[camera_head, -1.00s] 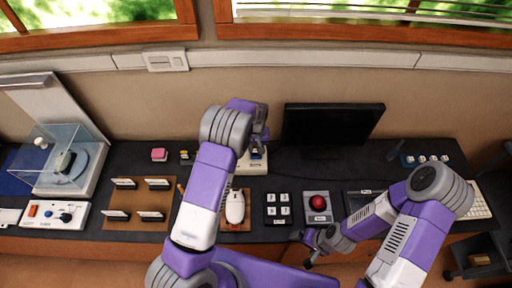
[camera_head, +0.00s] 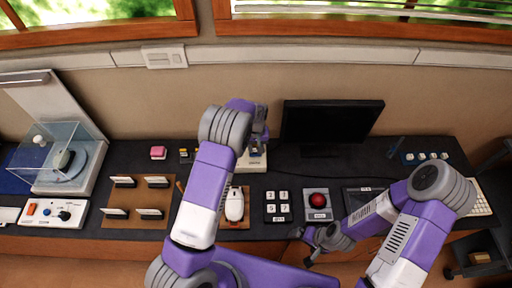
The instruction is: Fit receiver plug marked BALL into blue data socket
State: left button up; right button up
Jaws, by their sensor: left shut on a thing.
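My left gripper (camera_head: 259,145) points down at the front of a cream box (camera_head: 254,163) at the back middle of the desk. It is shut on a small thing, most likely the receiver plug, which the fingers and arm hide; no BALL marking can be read. The blue data socket cannot be made out; the gripper and arm cover part of the cream box. Whether the held thing touches the box cannot be told. My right gripper (camera_head: 304,248) is open and empty at the desk's front edge, below the red ball device.
A white trackball mouse (camera_head: 235,205) on a brown mat, a keypad (camera_head: 277,206) and a red ball device (camera_head: 318,202) stand in front. A monitor (camera_head: 332,122) is behind right.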

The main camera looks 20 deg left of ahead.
pick_arm(q)
jog(key=shift+s+f, duration=0.15)
jog(key=shift+f, duration=0.1)
pick_arm(e)
jog(key=shift+s+d+f, duration=0.1)
jog(key=shift+f, duration=0.35)
pick_arm(q)
jog(key=o, duration=1.6)
jog(key=shift+c, duration=0.2)
jog(key=shift+r, duration=0.1)
jog(key=shift+w+a+r+p, duration=0.1)
jog(key=shift+w+r+p, duration=0.1)
jog(key=shift+r+p, duration=0.4)
jog(key=shift+w+a+r+p, duration=0.15)
jog(key=shift+r+p, duration=0.2)
jog(key=shift+r, duration=0.35)
jog(key=shift+s+d+r+p, duration=0.15)
jog(key=shift+r+p, duration=1.15)
jog(key=shift+r, duration=0.8)
pick_arm(e)
jog(key=shift+a+r, duration=0.2)
jog(key=shift+r, duration=2)
